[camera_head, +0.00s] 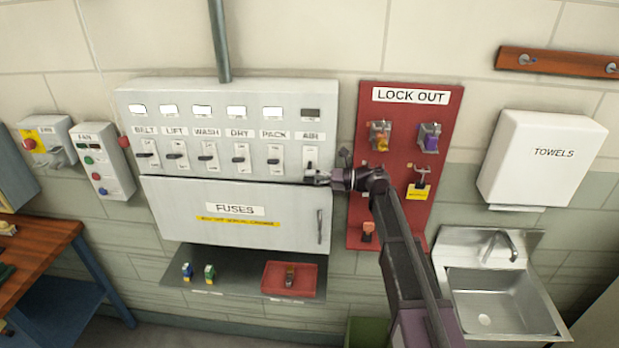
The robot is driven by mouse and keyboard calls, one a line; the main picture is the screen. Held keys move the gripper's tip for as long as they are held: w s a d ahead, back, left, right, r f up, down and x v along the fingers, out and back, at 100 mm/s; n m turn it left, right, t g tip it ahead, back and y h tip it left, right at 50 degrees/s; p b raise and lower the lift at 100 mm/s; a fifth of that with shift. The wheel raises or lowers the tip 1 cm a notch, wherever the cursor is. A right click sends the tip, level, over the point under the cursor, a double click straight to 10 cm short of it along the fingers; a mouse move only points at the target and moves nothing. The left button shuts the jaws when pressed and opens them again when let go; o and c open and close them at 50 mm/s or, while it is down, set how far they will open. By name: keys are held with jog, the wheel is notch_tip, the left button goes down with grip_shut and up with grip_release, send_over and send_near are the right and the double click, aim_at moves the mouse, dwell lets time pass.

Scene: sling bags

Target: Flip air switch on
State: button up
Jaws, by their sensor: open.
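The air switch (310,157) is at the right end of a row of switches on the white panel (150,95), under the label AIR. The small window (311,114) above it is dark, while the windows above the other switches are lit white. My gripper (312,178) is at the lower end of the air switch, reaching in from the right. It is open and holds nothing I can see. It hides the bottom of the switch, and I cannot tell whether it touches it. The switch's lever position is hard to make out.
A FUSES door (236,222) with a handle is below the switches. The red LOCK OUT board (402,250) stands close at the right, behind my arm. A sink (497,300) is farther right.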

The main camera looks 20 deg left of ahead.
aim_at(309, 163)
jog(key=shift+s+a, duration=0.1)
jog(key=shift+a, duration=0.25)
grip_shut()
jog(key=shift+r+m, duration=0.2)
jog(key=shift+m, duration=0.1)
jog(key=m+p, duration=0.1)
jog(key=r+m, duration=0.1)
jog(key=m, duration=0.1)
jog(key=r+m+p, duration=0.1)
jog(key=m, duration=0.1)
jog(key=shift+s+d+r+p, duration=0.1)
jog(key=shift+s+p, duration=0.15)
jog(key=shift+p, duration=0.05)
jog(key=m, duration=0.1)
jog(key=r+m+p, duration=0.1)
jog(key=m, duration=0.1)
jog(key=shift+w+r, duration=0.1)
jog(key=shift+r, duration=0.05)
jog(key=shift+w+r+m+p, duration=0.1)
jog(key=shift+r+m+p, duration=0.15)
jog(key=shift+m, duration=0.4)
jog(key=shift+w+r+m+p, duration=0.1)
jog(key=shift+m+p, duration=0.15)
jog(key=shift+m, duration=0.4)
